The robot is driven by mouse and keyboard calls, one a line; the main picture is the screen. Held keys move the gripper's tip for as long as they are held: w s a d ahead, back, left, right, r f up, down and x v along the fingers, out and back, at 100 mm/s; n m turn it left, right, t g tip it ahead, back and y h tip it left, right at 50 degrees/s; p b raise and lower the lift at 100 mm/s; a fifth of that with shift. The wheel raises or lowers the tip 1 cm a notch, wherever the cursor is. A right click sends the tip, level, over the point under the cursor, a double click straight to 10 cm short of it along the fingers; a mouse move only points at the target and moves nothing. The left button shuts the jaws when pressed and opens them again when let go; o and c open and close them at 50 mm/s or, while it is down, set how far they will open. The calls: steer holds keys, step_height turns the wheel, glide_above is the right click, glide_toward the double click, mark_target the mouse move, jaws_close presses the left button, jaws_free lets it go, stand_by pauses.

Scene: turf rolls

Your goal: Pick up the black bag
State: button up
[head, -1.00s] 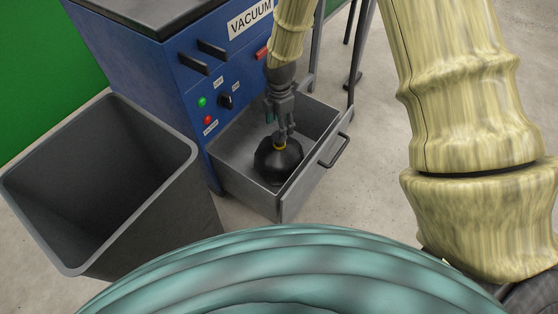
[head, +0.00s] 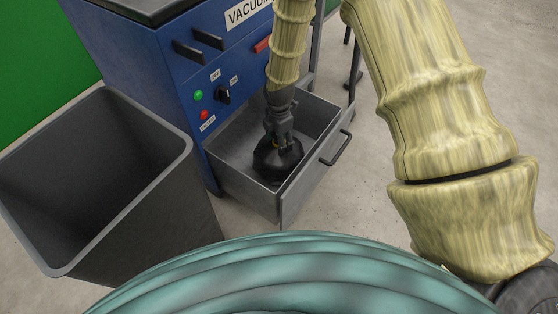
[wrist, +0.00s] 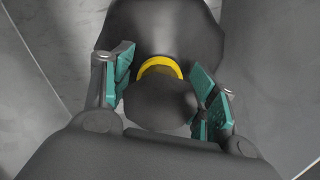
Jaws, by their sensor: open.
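The black bag (head: 277,164) sits in the open grey drawer (head: 232,172) of the blue vacuum machine. In the wrist view the bag (wrist: 180,40) has a yellow band (wrist: 160,67) around its neck, with a gathered black top nearer the camera. My gripper (head: 279,144) is down in the drawer, right over the bag. In the wrist view my gripper (wrist: 162,88) is open, with one teal-padded finger on each side of the bag's neck and top. I cannot tell whether the pads touch it. In the head view the gripper hides the neck.
A large, empty-looking grey bin (head: 130,190) stands left of the drawer. The drawer walls surround the gripper closely, and a dark handle (head: 336,148) is on its front. The blue machine (head: 170,75) rises behind. Concrete floor (head: 345,205) is clear right of the drawer.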

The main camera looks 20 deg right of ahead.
steer(key=shift+f, duration=0.45)
jaws_close()
steer(key=shift+r, duration=0.15)
